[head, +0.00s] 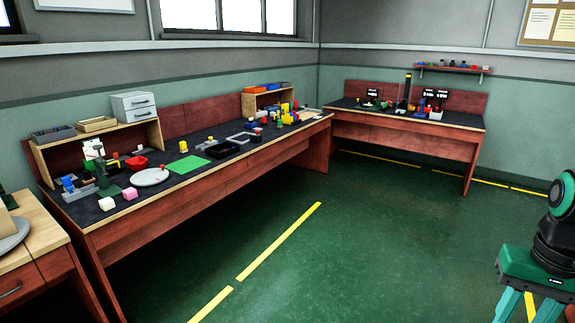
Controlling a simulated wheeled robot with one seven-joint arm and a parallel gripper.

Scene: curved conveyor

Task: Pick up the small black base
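I cannot single out the small black base with certainty at this distance. A black tray-like piece (222,150) lies on the long workbench (200,195), to the right of a green mat (190,165). Small dark items (373,93) also stand on the far workbench (400,143), but their shapes are too small to tell. My gripper is not in view.
Open green floor (340,240) lies before both benches. A green-and-black machine on a stand (540,265) is at the right edge.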

